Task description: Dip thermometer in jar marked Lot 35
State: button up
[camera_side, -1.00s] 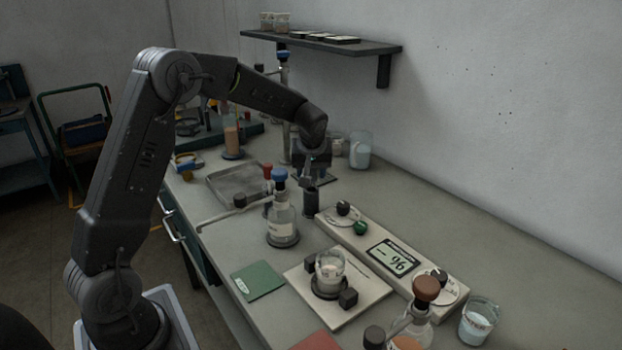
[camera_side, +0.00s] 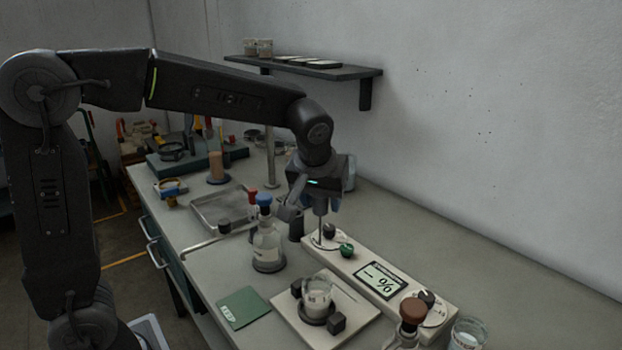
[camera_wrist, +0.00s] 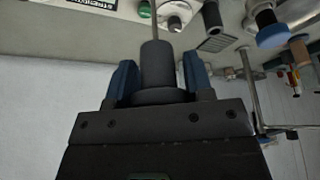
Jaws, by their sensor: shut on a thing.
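My gripper (camera_side: 320,196) is shut on the thermometer. Its dark round handle (camera_wrist: 157,65) sits between the two blue fingers in the wrist view, and its thin probe (camera_wrist: 155,29) points away from the gripper. In the side view the probe (camera_side: 319,232) hangs down, close to upright, over the left end of the instrument panel. No label reading Lot 35 is legible. Possible jars are a glass beaker (camera_side: 317,292) with pale contents on a square plate, and a pale-filled jar (camera_side: 466,336) at the bottom right, partly cut off. Another pale jar (camera_side: 350,173) stands partly hidden behind the gripper.
A dark cylindrical holder (camera_side: 296,227) stands just left of the probe. A labelled blue-stoppered bottle (camera_side: 267,250) and a brown-stoppered flask (camera_side: 411,318) rise nearby. The instrument panel (camera_side: 437,312) has knobs and a display. Bench along the wall (camera_side: 440,238) is clear.

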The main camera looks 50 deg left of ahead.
aim_at(320, 214)
jog(key=shift+m+t, duration=0.3)
jog(key=shift+m, duration=0.4)
jog(key=s+d, duration=0.4)
jog(key=shift+f, duration=5.6)
jog(key=shift+r, duration=4.9)
